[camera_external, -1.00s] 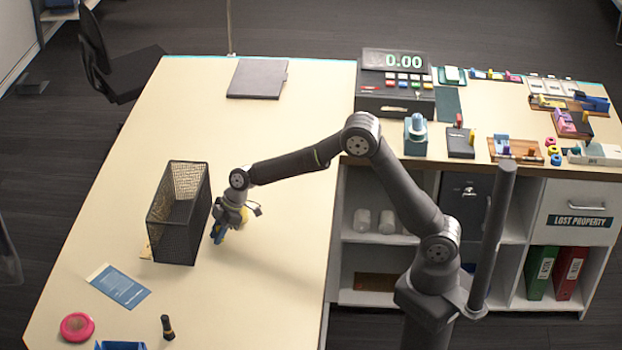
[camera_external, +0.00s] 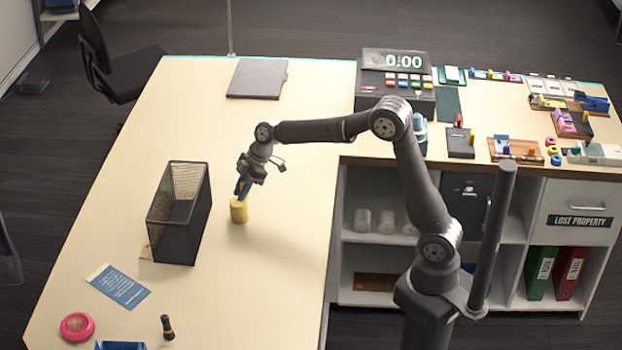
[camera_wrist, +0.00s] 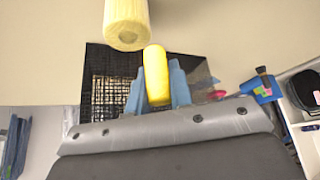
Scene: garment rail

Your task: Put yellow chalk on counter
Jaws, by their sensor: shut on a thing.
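My gripper (camera_external: 241,190), with blue fingers, is shut on a short yellow rounded stick, the yellow chalk (camera_wrist: 155,75). In the wrist view the chalk sits between the fingers and sticks out past their tips. In the outside view the fingers and wrist hide the chalk. The gripper is above the cream counter (camera_external: 290,220), close to a thicker pale yellow cylinder (camera_external: 239,211) that stands upright on it. This cylinder also shows in the wrist view (camera_wrist: 126,25), with a hollow in its end.
A black mesh basket (camera_external: 182,235) stands left of the gripper. A blue leaflet (camera_external: 120,287), a pink round item (camera_external: 76,326) and a small dark bottle (camera_external: 167,328) lie nearer the front. A grey folder (camera_external: 257,79) lies at the back. The counter's middle is clear.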

